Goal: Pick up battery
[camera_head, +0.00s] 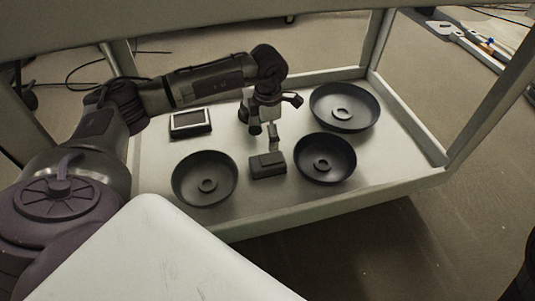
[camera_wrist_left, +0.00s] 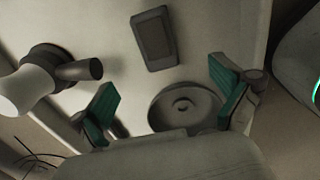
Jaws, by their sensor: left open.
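The battery appears to be the small dark block with a stepped top (camera_head: 267,166). It sits on the pale shelf (camera_head: 238,211) between two dark round pans in the head view. My left gripper (camera_head: 265,132) hangs over the shelf just behind the block, its fingers pointing down, and seems empty. In the left wrist view its two green-padded fingers (camera_wrist_left: 165,105) are spread wide with nothing held between them. A grey flat rectangular thing (camera_wrist_left: 154,38) lies beyond them; I cannot tell whether it is the battery or the framed device. My right gripper is not in view.
Dark round pans stand left (camera_head: 204,180), right (camera_head: 325,160) and back right (camera_head: 344,106) on the shelf. A pale-framed device (camera_head: 190,122) lies at back left. Shelf posts (camera_head: 377,39) and raised rims bound the space. The shelf's front right is clear.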

